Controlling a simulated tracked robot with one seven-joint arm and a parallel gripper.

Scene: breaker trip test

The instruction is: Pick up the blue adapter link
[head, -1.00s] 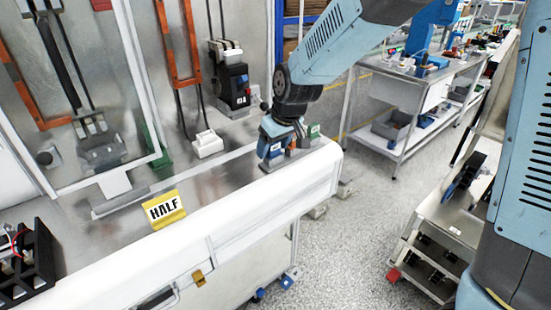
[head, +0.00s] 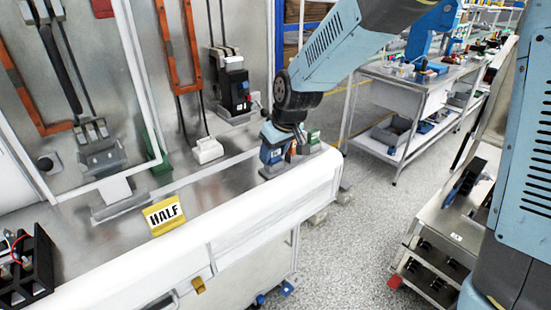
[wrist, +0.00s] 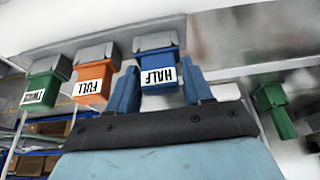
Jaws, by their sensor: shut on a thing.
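The blue adapter link (wrist: 158,72) carries a HALF label and sits between the two blue fingers of my gripper (wrist: 160,88) in the wrist view. My gripper is shut on it. Its far end meets a grey holder (wrist: 155,41); I cannot tell whether it is still seated there. In the head view the blue link (head: 272,153) shows at the bench's right end, below my gripper (head: 283,138). An orange link labelled FULL (wrist: 92,82) and a green link (wrist: 45,83) sit beside it in their own grey holders.
A yellow HALF sign (head: 163,214) stands on the bench's front edge (head: 240,213). A black breaker unit (head: 234,90) and a white block (head: 207,150) are behind. Another green part (wrist: 274,108) shows at the wrist view's right. The bench top's middle is mostly clear.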

